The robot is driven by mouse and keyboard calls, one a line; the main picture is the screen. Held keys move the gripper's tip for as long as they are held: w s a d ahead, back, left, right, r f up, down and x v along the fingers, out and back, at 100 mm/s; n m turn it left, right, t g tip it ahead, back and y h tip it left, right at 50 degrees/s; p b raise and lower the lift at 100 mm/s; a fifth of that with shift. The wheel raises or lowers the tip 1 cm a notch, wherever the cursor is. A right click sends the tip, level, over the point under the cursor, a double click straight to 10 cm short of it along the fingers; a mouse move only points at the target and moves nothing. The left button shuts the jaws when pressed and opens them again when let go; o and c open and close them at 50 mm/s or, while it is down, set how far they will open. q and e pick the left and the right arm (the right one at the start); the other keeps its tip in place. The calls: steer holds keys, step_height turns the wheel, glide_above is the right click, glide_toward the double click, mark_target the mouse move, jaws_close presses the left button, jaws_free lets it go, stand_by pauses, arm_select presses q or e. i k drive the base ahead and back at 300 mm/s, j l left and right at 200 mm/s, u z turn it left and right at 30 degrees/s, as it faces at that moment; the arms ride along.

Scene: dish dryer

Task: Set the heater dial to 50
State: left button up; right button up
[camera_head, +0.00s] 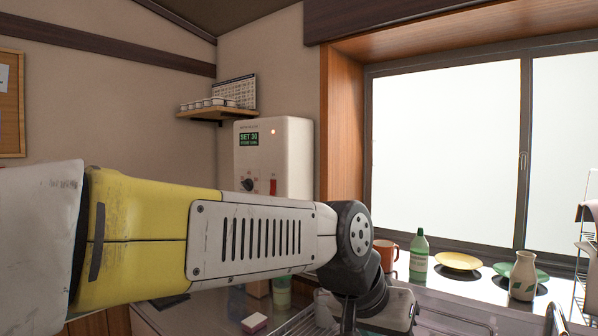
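The white heater (298,150) hangs on the wall in the corner, left of the window. Its green display (249,139) reads SET 30, with a smaller line below that I cannot read surely. A dark round dial (247,184) sits low on its front, just above my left forearm. My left arm crosses in front of the heater's lower part and hides it. My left gripper (385,308) points down at the bottom edge, below and right of the heater; its fingertips do not show clearly.
A red switch (273,186) is right of the dial. A shelf (215,113) with cups is above left. An orange mug (386,254), green bottle (419,255), yellow plate (458,261), green plate (521,272) and vase (523,275) stand along the window counter. A wire rack (584,262) is far right.

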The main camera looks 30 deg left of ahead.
mark_target(248, 184)
steer(key=u, duration=1.4)
